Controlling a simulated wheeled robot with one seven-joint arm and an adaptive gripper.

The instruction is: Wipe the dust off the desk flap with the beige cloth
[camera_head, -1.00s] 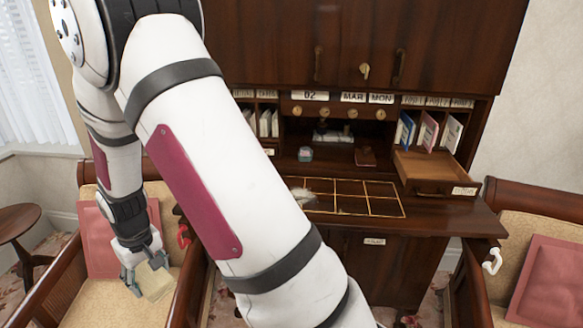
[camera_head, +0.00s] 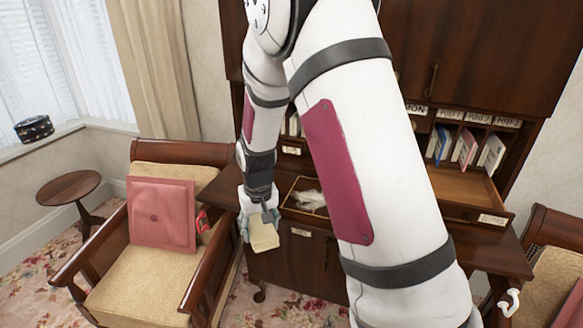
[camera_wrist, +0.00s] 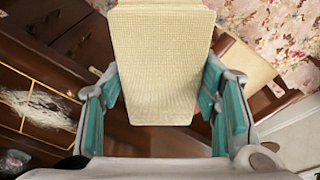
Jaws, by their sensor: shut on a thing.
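My gripper (camera_head: 262,220) is shut on the beige cloth (camera_head: 264,237), a folded pad that hangs out beyond the fingers. In the wrist view the cloth (camera_wrist: 162,65) fills the middle between the teal finger pads. The gripper is at the left front of the desk flap (camera_head: 222,188), apart from the dust. The flap is dark wood with gold grid lines. A whitish dust patch (camera_head: 308,196) lies on its grid and also shows at the left of the wrist view (camera_wrist: 42,108). My arm hides the middle of the flap.
An armchair (camera_head: 140,296) with a pink cushion (camera_head: 162,215) stands left of the desk, a red-handled item (camera_head: 202,222) beside the cushion. Another chair (camera_head: 560,240) is at the right. A round table (camera_head: 68,187) stands far left.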

